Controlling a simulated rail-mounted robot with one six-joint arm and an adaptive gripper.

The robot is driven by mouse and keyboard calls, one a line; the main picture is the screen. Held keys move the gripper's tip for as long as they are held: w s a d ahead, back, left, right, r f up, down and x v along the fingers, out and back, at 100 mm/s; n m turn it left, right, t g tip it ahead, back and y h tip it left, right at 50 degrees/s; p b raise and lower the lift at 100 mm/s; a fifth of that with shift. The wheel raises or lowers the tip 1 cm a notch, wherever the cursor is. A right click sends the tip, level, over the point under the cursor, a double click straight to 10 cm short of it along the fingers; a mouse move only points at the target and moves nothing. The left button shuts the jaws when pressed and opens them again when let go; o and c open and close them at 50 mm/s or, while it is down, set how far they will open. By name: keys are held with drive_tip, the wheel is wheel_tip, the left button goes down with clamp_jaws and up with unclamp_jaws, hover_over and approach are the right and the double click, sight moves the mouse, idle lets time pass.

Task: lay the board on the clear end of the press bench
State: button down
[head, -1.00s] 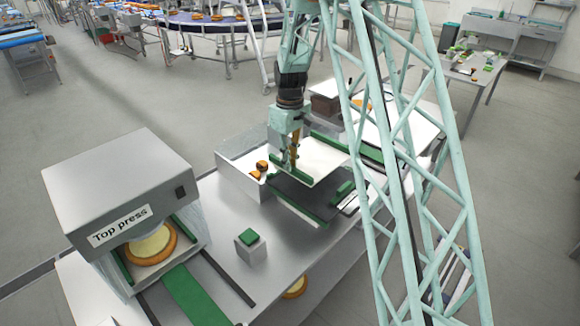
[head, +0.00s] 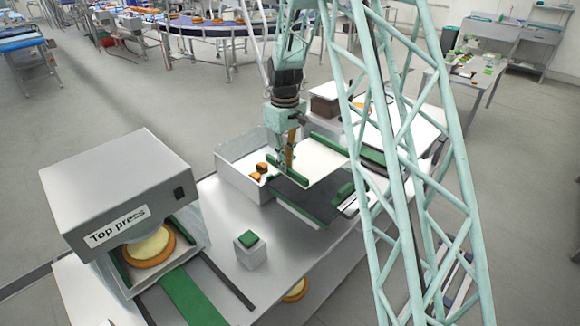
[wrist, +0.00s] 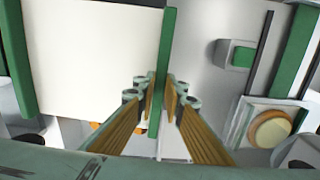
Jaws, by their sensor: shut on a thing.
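The board (head: 322,158) is a white panel with a green strip along each of two opposite edges. It also shows in the wrist view (wrist: 95,60). My gripper (head: 287,168) is shut on the green strip at the board's near-left edge, and the wrist view shows the fingers (wrist: 160,95) closing around that strip. The board looks level, over a dark panel with green strips (head: 300,200); I cannot tell how large the gap beneath is.
The top press (head: 118,185) stands at the bench's left, with an orange-rimmed round (head: 150,245) inside. A small box with a green top (head: 248,240) stands mid-bench. A white bin (head: 238,182) with orange pieces lies beside the board. A lattice column (head: 405,190) hides the bench's right.

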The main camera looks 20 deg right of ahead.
drive_tip(key=s+a+r+m+b, duration=0.2)
drive_tip(key=s+a+b, duration=0.1)
drive_tip(key=a+b, duration=0.2)
drive_tip(key=s+a+r+m+b, duration=0.2)
drive_tip(key=s+a+r+b, duration=0.1)
drive_tip(key=a+b, duration=0.2)
drive_tip(key=shift+a+r+b, duration=0.3)
drive_tip(key=shift+a+r, duration=0.05)
drive_tip(key=shift+a, duration=0.8)
drive_tip(key=shift+d, duration=0.15)
